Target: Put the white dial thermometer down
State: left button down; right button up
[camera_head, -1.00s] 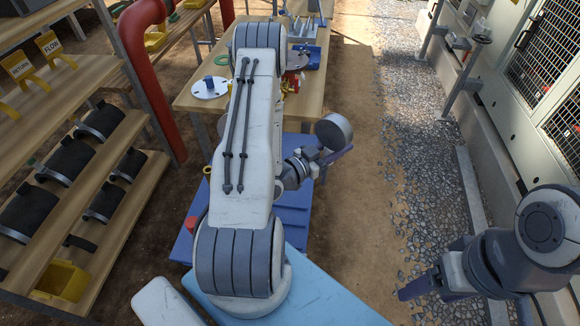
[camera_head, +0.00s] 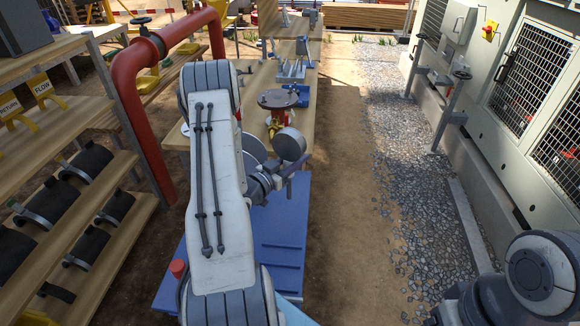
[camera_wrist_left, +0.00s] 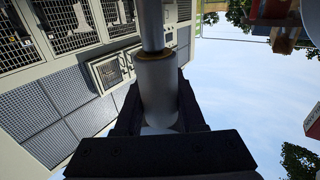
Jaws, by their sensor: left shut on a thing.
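The white dial thermometer (camera_head: 290,145) shows in the head view as a round, pale grey drum held above the near end of the wooden bench. Its face is not clearly visible. My left gripper (camera_head: 284,172) is shut on it; my left arm hides part of the hand. In the left wrist view, the thermometer's pale cylindrical stem (camera_wrist_left: 157,85) sits between the dark jaws of my left gripper (camera_wrist_left: 158,115). Only part of my right arm shows at the lower right of the head view; its gripper is out of frame.
The wooden bench (camera_head: 312,136) carries a red valve with a brown handwheel (camera_head: 278,99) and a metal vise (camera_head: 292,70). A blue cart (camera_head: 285,225) stands before it. Red pipe (camera_head: 133,95) and shelves are left; chiller cabinets (camera_head: 500,90) right. Gravel ground between is open.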

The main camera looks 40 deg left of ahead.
pick_arm(q)
jog(key=w+a+f+p, duration=0.1)
jog(key=a+f, duration=0.2)
jog(key=f, duration=0.2)
jog(key=shift+f, duration=0.4)
jog(key=shift+f, duration=0.25)
jog(key=c, duration=0.5)
grip_release()
jog(key=shift+r, duration=0.1)
